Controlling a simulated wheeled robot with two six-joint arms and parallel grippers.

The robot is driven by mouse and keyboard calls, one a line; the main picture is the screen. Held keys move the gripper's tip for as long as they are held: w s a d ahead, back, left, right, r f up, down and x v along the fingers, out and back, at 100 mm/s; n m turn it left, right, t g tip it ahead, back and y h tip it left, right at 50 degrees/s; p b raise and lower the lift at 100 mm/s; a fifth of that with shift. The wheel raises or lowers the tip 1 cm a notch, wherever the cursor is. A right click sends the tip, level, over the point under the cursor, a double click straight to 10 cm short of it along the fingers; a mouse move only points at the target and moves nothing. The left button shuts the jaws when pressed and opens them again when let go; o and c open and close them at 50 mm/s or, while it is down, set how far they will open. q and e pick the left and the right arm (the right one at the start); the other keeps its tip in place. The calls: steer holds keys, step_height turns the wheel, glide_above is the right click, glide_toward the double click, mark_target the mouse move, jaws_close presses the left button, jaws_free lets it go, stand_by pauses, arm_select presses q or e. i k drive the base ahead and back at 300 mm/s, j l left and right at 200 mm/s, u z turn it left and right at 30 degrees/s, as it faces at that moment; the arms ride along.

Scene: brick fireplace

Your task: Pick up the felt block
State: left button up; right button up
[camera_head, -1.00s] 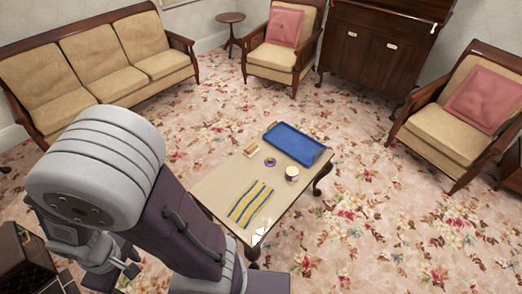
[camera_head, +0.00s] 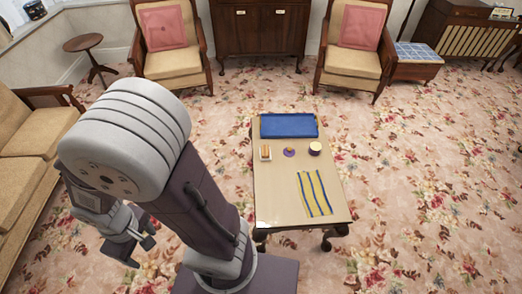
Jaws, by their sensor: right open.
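A small tan and white block (camera_head: 265,153), which looks like the felt block, lies on the left side of the coffee table (camera_head: 272,195). It is too small to make out its felt. My right gripper (camera_head: 139,246) is open and empty at the lower left, over the carpet. It is well apart from the table and the block, to their left. My left gripper is not in view.
A blue tray (camera_head: 289,125) lies at the table's far end. A purple disc (camera_head: 289,152) and a round cream-topped pot (camera_head: 314,148) stand right of the block. Armchairs (camera_head: 170,45) stand behind; carpet around the table is clear.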

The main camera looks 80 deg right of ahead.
mark_target(264, 150)
steer(key=i+l+z, duration=0.2)
steer(key=z, duration=0.25)
steer(key=i+l+z, duration=0.1)
steer(key=i+z, duration=0.2)
steer(key=z, duration=0.15)
steer(key=i+z, duration=0.25)
steer(key=z, duration=0.15)
steer(key=i+j+z, duration=0.1)
steer(key=i+z, duration=0.15)
steer(key=z, duration=0.2)
steer(key=i+j+z, duration=0.15)
steer(key=z, duration=0.3)
steer(key=i+j+z, duration=0.3)
steer(key=z, duration=0.15)
steer(key=i+j+z, duration=0.2)
steer(key=j+z, duration=0.2)
steer(key=i+l+z, duration=0.15)
steer(key=z, duration=0.25)
steer(key=i+z, duration=0.3)
steer(key=z, duration=0.15)
steer(key=i+z, duration=0.25)
steer(key=z, duration=0.15)
